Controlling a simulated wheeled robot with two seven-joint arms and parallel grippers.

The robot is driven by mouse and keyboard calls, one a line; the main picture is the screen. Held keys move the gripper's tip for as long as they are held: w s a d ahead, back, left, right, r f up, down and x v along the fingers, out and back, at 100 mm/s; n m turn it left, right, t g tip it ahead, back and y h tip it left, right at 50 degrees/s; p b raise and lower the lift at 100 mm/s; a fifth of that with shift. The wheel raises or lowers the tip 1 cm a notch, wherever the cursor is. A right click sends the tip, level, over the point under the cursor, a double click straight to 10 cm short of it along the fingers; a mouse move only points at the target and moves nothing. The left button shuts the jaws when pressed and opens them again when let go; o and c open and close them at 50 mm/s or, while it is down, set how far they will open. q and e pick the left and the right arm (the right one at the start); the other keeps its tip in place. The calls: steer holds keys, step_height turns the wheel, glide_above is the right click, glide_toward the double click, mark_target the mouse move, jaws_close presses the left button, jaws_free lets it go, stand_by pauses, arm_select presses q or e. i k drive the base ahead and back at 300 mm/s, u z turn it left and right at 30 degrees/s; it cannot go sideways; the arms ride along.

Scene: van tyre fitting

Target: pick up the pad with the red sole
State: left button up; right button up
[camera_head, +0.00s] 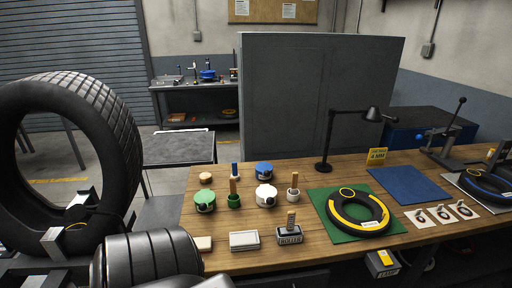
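No red sole shows on anything in the head view. A small cream block (204,243) lies near the front left edge of the wooden table. A whitish rectangular block or box (244,240) lies to its right. A dark holder labelled roller (290,236), with a wooden handle standing in it, is further right. I cannot tell whether any of these is the pad, and their undersides are hidden. Neither of my grippers is in view.
A black-and-yellow ring (359,212) lies on a green mat (325,206). A lamp (328,145) stands behind. A large tyre (100,110) is at left. The blue mat (410,186) is bare.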

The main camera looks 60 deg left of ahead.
mark_target(204, 244)
steer(key=u, duration=2.4)
